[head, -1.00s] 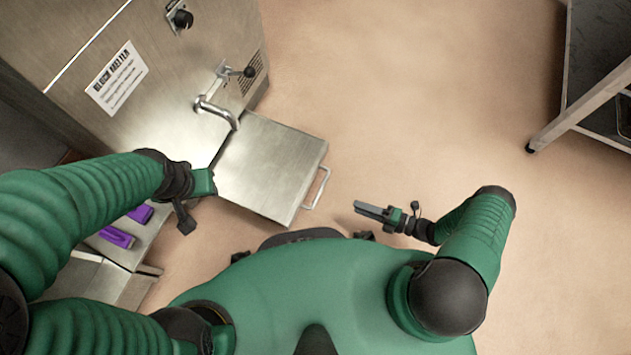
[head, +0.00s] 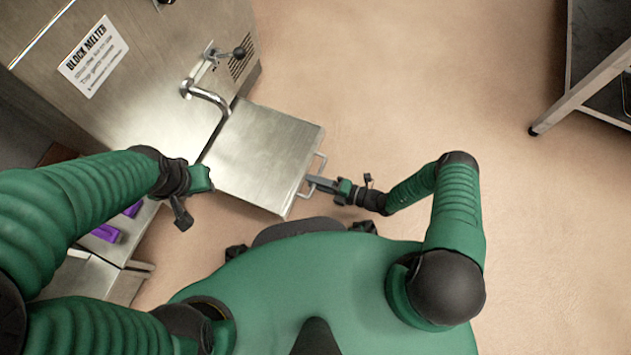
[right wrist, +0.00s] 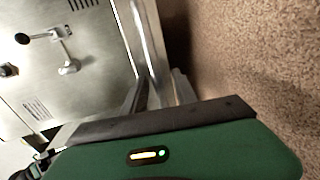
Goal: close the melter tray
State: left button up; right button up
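The block melter (head: 140,100) is a steel cabinet at the upper left of the head view. Its square steel melter tray (head: 262,155) sticks out from the front, with a thin bar handle (head: 318,164) on its outer edge. My right gripper (head: 312,183) is at the handle. The right wrist view shows its two fingers (right wrist: 162,92) spread apart, with bright metal of the tray front beyond them; whether the bar lies between them is unclear. My left gripper (head: 201,178) is beside the tray's left edge; its fingers are not clear.
A bent steel spout (head: 208,97) with a black-knobbed lever (head: 239,53) is above the tray's inner end. Purple items (head: 107,233) lie on a steel surface at the lower left. A steel table (head: 590,85) stands at the upper right. The floor between is clear.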

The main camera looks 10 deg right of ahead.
grip_shut()
jog(key=shift+d+f, duration=0.1)
dwell(1.2)
